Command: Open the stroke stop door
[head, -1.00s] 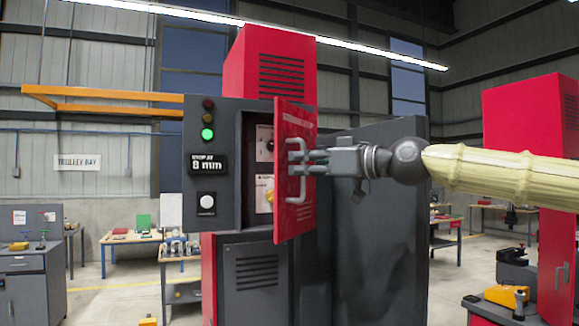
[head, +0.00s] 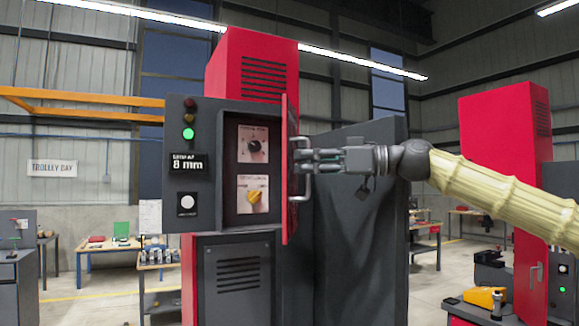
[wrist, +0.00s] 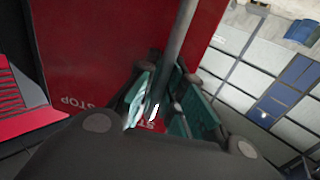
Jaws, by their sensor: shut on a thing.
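The red stroke stop door (head: 287,215) stands swung out from the grey control box, nearly edge-on in the head view. Its grey bar handle (head: 306,186) sticks out to the right. My gripper (head: 298,160) is shut on the handle. In the wrist view the teal fingertips of my gripper (wrist: 158,108) lie around the grey handle (wrist: 178,45), in front of the red door (wrist: 95,45) with part of the word STOP showing. Inside the opening are a black dial (head: 253,145) and a yellow knob (head: 253,196).
The grey control box (head: 180,222) carries a lit green lamp, a white button (head: 186,203) and a display (head: 188,163) reading 8 mm. A dark grey panel (head: 365,240) stands close behind the door and my gripper. Workbenches stand farther back.

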